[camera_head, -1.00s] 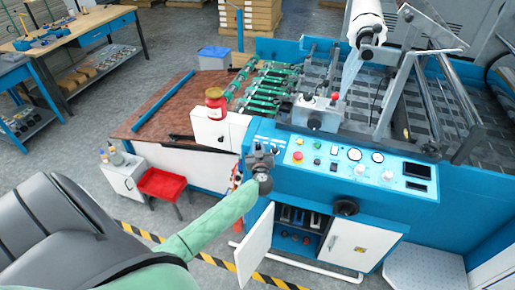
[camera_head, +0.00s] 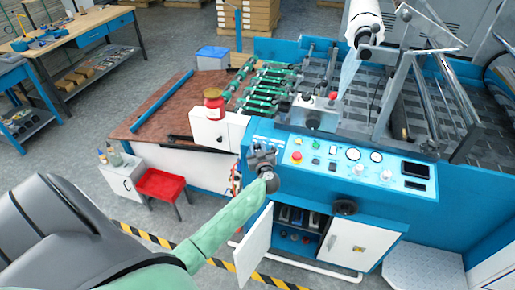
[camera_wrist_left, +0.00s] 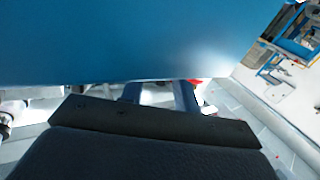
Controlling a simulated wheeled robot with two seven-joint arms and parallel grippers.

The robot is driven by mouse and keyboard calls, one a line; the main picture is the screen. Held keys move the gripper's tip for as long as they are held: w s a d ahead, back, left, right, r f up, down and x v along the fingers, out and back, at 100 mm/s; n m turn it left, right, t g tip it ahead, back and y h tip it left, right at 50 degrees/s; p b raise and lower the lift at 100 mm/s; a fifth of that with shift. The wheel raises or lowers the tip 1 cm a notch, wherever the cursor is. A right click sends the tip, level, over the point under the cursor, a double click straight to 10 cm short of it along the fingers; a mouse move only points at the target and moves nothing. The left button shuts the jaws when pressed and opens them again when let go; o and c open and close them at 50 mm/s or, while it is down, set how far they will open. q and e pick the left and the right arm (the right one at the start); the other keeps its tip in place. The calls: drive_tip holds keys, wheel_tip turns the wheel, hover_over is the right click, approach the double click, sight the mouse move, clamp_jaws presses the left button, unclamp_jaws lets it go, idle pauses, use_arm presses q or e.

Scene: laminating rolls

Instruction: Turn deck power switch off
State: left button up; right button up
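The blue control panel (camera_head: 330,163) slopes across the front of the laminating machine. It carries a red button (camera_head: 297,156), a green button (camera_head: 316,144), gauges, knobs and a dark display. I cannot tell which control is the deck power switch, or its state. My left gripper (camera_head: 262,148) is at the panel's left end, over or just in front of small controls that it partly hides. In the left wrist view a blue surface (camera_wrist_left: 120,40) fills the upper part, close to the gripper. The finger gap is too unclear to read. My right gripper is not in view.
A cabinet door (camera_head: 254,247) hangs open below the panel. A red tray (camera_head: 160,185) is lower left. A grey box with knobs (camera_head: 314,112) sits behind the panel. Striped tape marks the floor.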

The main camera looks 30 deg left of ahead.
use_arm(q)
drive_tip(key=shift+s+d+f, duration=0.15)
drive_tip(key=shift+s+d, duration=0.05)
drive_tip(key=shift+d, duration=0.05)
drive_tip(key=b+v, duration=0.3)
drive_tip(key=v, duration=0.4)
drive_tip(key=shift+d+r, duration=0.1)
drive_tip(key=shift+r, duration=0.15)
idle(0.3)
